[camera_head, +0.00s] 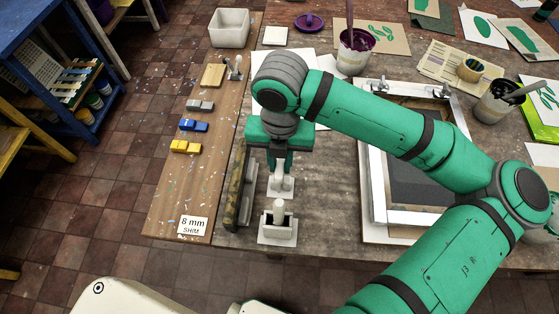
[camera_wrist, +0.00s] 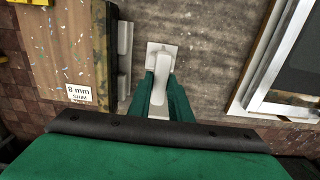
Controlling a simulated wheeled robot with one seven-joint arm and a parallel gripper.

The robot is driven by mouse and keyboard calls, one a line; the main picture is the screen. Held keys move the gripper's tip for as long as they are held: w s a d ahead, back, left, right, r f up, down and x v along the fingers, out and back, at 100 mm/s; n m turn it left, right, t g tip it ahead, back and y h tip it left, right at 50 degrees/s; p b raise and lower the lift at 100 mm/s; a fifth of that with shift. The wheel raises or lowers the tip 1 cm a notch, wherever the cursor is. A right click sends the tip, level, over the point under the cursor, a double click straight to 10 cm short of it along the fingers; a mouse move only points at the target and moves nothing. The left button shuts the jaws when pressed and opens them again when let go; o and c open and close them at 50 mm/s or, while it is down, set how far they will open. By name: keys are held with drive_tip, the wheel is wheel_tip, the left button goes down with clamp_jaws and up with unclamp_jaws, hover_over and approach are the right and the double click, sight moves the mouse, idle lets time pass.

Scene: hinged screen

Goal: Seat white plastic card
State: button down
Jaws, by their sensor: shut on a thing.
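My gripper (camera_head: 281,172) points down at the table and is shut on the upright part of a white lever-like piece (camera_head: 282,187). In the wrist view this piece (camera_wrist: 160,68) stands between the green fingers, with a square white base plate beyond them. A white block with a rounded knob (camera_head: 278,228) stands just in front in the head view. A white card marked "8 mm SHIM" (camera_head: 192,226) lies at the near end of the wooden board, apart from my gripper; it also shows in the wrist view (camera_wrist: 80,93).
A dark, paint-specked bar (camera_head: 239,190) stands close left of my gripper. The board (camera_head: 170,205) carries yellow, blue and grey blocks and a metal clamp (camera_head: 235,68). The framed screen (camera_head: 375,190) lies to the right, partly behind my arm. Paint pots (camera_head: 354,52) stand farther back.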

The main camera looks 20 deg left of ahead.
drive_tip(key=shift+w, duration=0.3)
drive_tip(key=shift+f, duration=0.1)
drive_tip(key=shift+w+f, duration=0.1)
drive_tip(key=shift+f, duration=0.4)
drive_tip(key=shift+s+r, duration=0.15)
drive_tip(key=shift+s, duration=0.05)
drive_tip(key=shift+r, duration=0.5)
idle(0.9)
drive_tip(key=shift+f, duration=0.1)
